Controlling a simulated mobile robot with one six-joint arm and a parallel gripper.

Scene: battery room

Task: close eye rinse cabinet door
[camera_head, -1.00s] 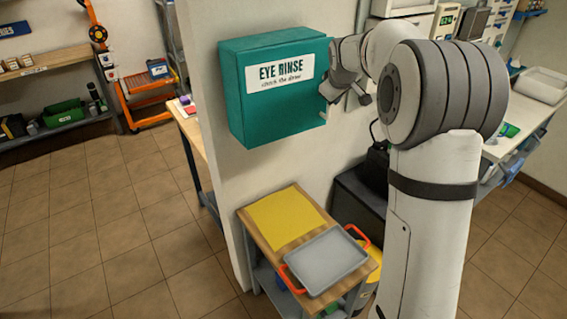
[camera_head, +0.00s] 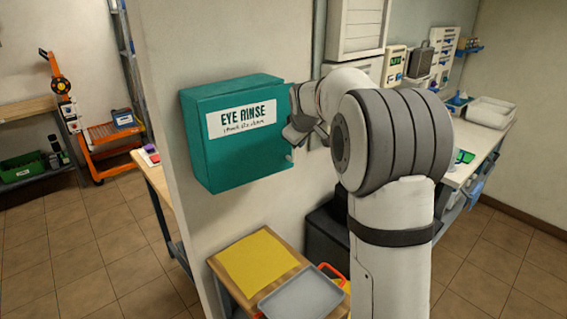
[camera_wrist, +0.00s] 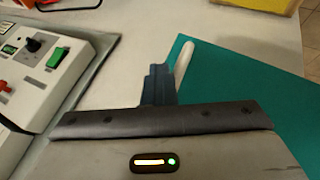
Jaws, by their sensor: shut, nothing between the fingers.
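The teal eye rinse cabinet (camera_head: 235,165) hangs on the wall, with a white "EYE RINSE" label on its door. The door is across the cabinet front; its right edge looks slightly out from the box, but I cannot tell the gap exactly. A pale handle (camera_head: 289,156) sits low on the door's right side. In the wrist view the teal door (camera_wrist: 250,100) fills the right and the white handle (camera_wrist: 184,58) stands beside my gripper (camera_wrist: 158,72). My gripper is shut and empty, close to the handle; contact is unclear. In the head view it is at the door's right edge (camera_head: 294,134).
Below the cabinet a small wooden cart (camera_head: 222,268) carries a yellow mat (camera_head: 257,262) and a grey tray (camera_head: 300,300) with orange handles. A white workbench (camera_head: 462,165) with devices stands to the right. Open tiled floor (camera_head: 85,250) lies to the left.

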